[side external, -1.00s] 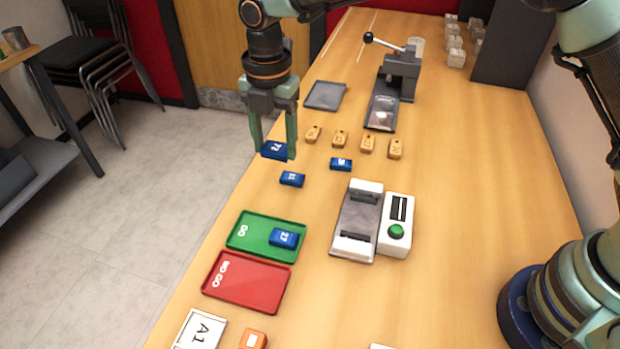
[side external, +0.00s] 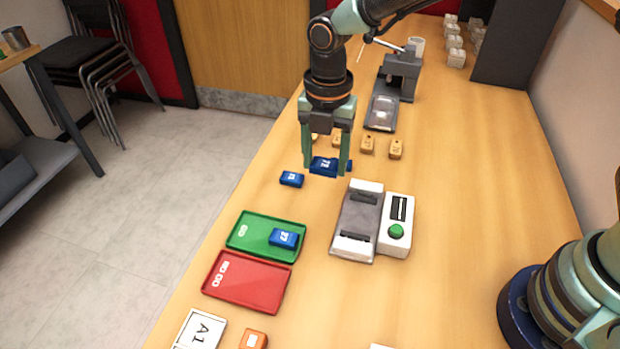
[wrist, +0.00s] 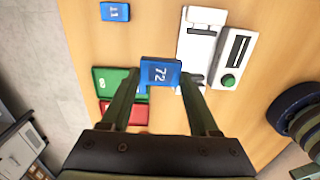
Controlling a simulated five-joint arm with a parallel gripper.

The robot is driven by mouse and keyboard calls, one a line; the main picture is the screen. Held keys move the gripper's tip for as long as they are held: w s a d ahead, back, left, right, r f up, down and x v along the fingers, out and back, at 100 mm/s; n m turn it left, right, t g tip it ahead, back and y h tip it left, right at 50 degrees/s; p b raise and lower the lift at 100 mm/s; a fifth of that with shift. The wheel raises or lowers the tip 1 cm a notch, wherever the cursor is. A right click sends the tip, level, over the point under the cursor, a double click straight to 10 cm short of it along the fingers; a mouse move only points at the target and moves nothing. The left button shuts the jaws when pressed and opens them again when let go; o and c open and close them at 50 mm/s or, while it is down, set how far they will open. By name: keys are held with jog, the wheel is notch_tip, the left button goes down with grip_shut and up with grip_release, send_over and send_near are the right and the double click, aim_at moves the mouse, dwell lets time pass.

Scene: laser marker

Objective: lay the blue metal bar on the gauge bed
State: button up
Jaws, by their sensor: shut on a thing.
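My gripper (side external: 325,168) is shut on a blue metal bar (side external: 322,165) and holds it above the table. In the wrist view the held bar (wrist: 160,72) shows the number 72 between the fingertips. The gauge bed (side external: 358,220) is the grey channel between two white end blocks, below and to the right of the bar in the side view. The bar is apart from the bed.
Another blue bar (side external: 291,179) lies on the table to the left; one more is mostly hidden behind the held bar. A green tray (side external: 250,230) holds a blue bar (side external: 284,238), beside a red tray (side external: 245,283). The gauge's button box (side external: 397,225) adjoins the bed. Tan blocks (side external: 396,149) stand behind.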

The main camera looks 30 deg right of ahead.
send_over(360, 221)
notch_tip(360, 221, down, 4)
jog(key=shift+w+a+f, duration=0.1)
jog(key=shift+w+f, duration=0.05)
jog(key=shift+f, duration=2.6)
jog(key=shift+f, duration=0.4)
jog(key=o, duration=1.5)
jog(key=shift+c, duration=0.2)
jog(key=shift+s, duration=0.2)
jog(key=shift+r, duration=0.1)
notch_tip(360, 221, up, 12)
jog(key=shift+w, duration=0.15)
